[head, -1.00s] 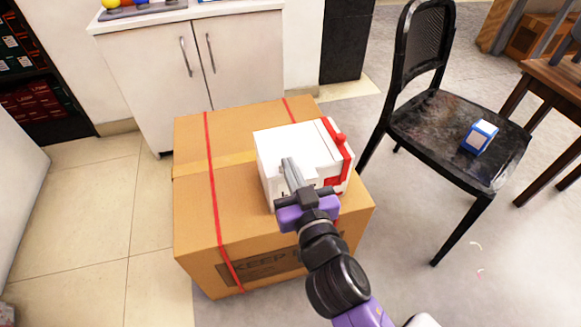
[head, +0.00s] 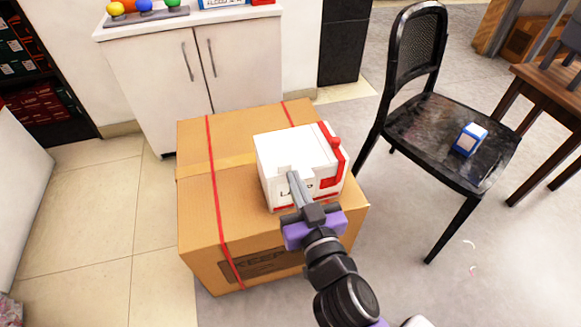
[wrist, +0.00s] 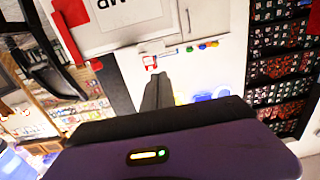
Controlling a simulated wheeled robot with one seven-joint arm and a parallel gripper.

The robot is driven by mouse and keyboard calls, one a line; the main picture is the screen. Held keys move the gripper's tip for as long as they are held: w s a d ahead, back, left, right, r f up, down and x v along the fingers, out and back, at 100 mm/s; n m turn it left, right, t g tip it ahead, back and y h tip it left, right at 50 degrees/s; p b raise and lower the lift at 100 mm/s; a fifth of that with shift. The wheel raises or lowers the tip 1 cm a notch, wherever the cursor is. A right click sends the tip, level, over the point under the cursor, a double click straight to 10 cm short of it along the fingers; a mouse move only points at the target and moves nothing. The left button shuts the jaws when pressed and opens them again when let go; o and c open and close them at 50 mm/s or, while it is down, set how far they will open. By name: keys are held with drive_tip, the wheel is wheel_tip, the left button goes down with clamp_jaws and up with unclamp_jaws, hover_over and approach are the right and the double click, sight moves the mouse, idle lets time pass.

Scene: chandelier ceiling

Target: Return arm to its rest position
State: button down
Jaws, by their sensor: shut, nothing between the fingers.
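My gripper (head: 295,180) is shut and empty in the head view. Its grey fingers point up toward the front of a white box with red trim (head: 295,150), which sits on a large cardboard box (head: 230,215). The fingers overlap the white box's front face in the picture; I cannot tell whether they touch it. In the wrist view my gripper (wrist: 157,80) shows with its dark fingers together. Part of the white box (wrist: 110,20) fills the top of that view.
A black chair (head: 440,130) holding a small blue and white box (head: 469,139) stands to the right. A wooden table (head: 555,95) is at the far right. A white cabinet (head: 195,80) stands behind the cardboard box.

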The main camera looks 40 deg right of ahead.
drive_tip(key=s, duration=0.1)
drive_tip(key=s+a+f, duration=0.1)
drive_tip(key=s+b, duration=0.1)
drive_tip(key=s, duration=0.1)
drive_tip(key=shift+a+f, duration=0.3)
drive_tip(key=shift+a, duration=0.05)
drive_tip(key=s+a+f+n+y, duration=0.1)
drive_tip(key=s+y, duration=0.1)
drive_tip(key=s, duration=0.5)
drive_tip(key=s+a+f+n+g+y, duration=0.1)
drive_tip(key=s+a+n+y, duration=0.1)
drive_tip(key=s, duration=0.6)
drive_tip(key=s+a+f+n+y, duration=0.1)
drive_tip(key=s+y, duration=0.1)
drive_tip(key=s, duration=0.5)
wheel_tip(320, 180, up, 32)
drive_tip(key=p, duration=3.2)
drive_tip(key=shift+s+a+r+g+y, duration=0.2)
drive_tip(key=shift+s+r+g+y, duration=0.05)
drive_tip(key=shift+s+g+y, duration=0.05)
